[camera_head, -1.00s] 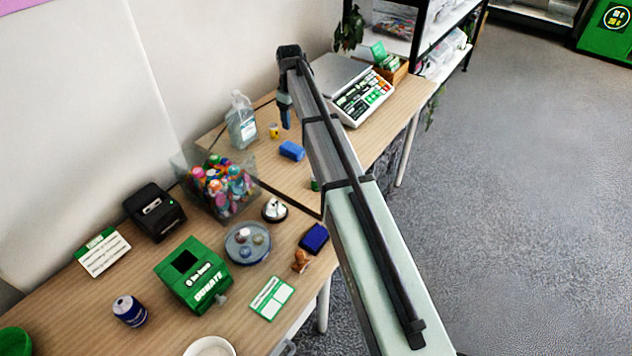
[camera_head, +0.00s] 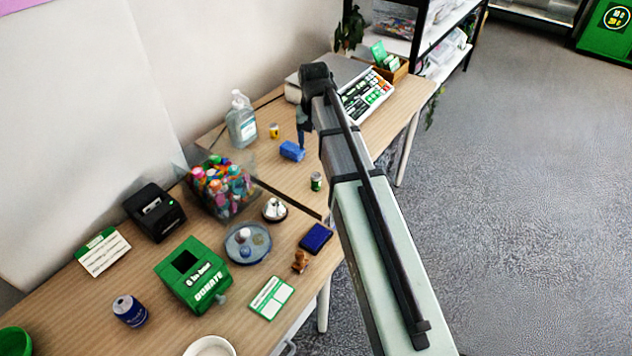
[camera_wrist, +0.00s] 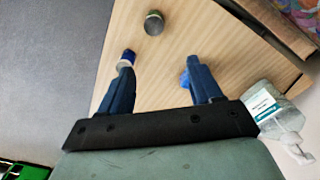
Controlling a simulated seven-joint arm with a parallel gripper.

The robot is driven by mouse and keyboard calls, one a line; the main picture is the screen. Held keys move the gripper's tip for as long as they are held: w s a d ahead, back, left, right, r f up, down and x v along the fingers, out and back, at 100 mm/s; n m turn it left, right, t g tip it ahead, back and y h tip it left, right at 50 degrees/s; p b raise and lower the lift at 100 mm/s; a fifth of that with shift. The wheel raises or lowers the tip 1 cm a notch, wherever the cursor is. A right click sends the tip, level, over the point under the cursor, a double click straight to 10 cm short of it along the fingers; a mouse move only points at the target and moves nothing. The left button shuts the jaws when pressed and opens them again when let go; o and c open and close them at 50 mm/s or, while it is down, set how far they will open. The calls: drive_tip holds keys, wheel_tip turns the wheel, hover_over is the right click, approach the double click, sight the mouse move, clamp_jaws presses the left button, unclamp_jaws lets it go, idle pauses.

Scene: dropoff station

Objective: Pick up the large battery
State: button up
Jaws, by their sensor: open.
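No item's label clearly reads as the large battery. Likely small upright cylinders are a green one (camera_head: 316,181) and a yellow one (camera_head: 274,130). A blue block (camera_head: 291,151) lies between them. My gripper (camera_head: 301,146) hangs low at the blue block's right end; the head view does not settle contact. In the wrist view my gripper (camera_wrist: 160,62) is open, with bare tabletop between its fingers. The green cylinder (camera_wrist: 153,22) stands beyond the fingertips. A blue patch shows beside the right finger, mostly hidden; I cannot tell what it is.
A sanitizer bottle (camera_head: 241,120) and a clear bin of colourful items (camera_head: 222,188) stand left of my gripper. Nearer are a green donation box (camera_head: 193,275), a round dish (camera_head: 247,243) and a blue-and-white can (camera_head: 129,310).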

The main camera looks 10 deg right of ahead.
sight(316, 174)
drive_tip(key=f+m, duration=0.3)
drive_tip(key=m, duration=0.2)
drive_tip(key=s+f+m, duration=0.1)
drive_tip(key=f+m, duration=0.2)
drive_tip(key=m, duration=0.2)
drive_tip(key=s+f+m, duration=0.1)
drive_tip(key=f+m, duration=0.2)
drive_tip(key=m, duration=0.2)
drive_tip(key=shift+s+d+f, duration=0.1)
drive_tip(key=shift+s+f, duration=0.05)
drive_tip(key=shift+f, duration=2.4)
drive_tip(key=shift+c, duration=0.2)
clamp_jaws()
drive_tip(key=shift+r, duration=0.1)
